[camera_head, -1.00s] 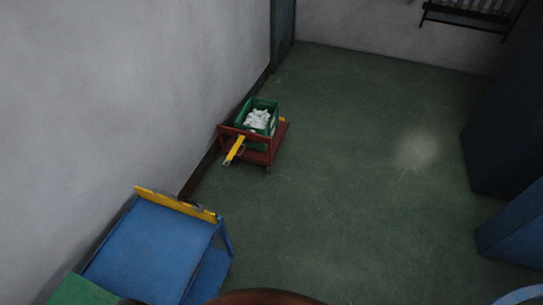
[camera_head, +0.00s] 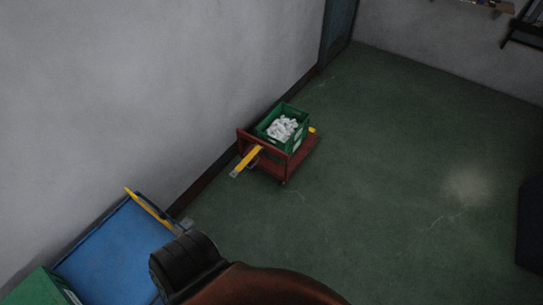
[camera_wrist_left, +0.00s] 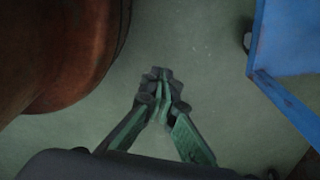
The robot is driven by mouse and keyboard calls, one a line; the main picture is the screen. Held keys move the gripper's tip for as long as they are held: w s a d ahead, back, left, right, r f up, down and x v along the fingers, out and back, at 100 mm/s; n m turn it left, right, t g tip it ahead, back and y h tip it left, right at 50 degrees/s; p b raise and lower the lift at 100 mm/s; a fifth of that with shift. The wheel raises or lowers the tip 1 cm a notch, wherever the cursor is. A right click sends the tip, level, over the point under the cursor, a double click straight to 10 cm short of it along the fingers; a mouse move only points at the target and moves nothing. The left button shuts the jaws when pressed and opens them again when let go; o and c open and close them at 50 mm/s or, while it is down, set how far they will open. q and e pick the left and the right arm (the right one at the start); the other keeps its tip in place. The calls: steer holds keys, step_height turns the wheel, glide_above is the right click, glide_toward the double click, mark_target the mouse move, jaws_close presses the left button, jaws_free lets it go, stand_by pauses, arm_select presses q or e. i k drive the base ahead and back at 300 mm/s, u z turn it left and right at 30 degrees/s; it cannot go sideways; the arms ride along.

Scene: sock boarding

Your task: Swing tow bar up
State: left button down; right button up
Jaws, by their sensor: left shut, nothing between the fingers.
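The yellow tow bar (camera_head: 246,161) sticks out from the near end of a low red cart (camera_head: 301,159) by the left wall, slanting toward the floor to a grey tip. A green crate (camera_head: 297,146) of white crumpled pieces stands on the cart. My left gripper (camera_wrist_left: 163,76) shows in the left wrist view, shut and empty over bare floor, well apart from the tow bar. In the head view my arm fills the bottom middle, and its fingers cannot be made out. My right gripper is in neither view.
A blue cart (camera_head: 108,247) with a yellow bar (camera_head: 149,209) along its far edge stands at the lower left, with a green box (camera_head: 37,289) on it. It also shows in the left wrist view (camera_wrist_left: 290,45).

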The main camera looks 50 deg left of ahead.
mark_target(253, 153)
steer(key=u, duration=0.3)
steer(key=i, duration=0.85)
steer(key=u, duration=1.35)
steer(key=i, duration=0.6)
steer(key=u, duration=0.65)
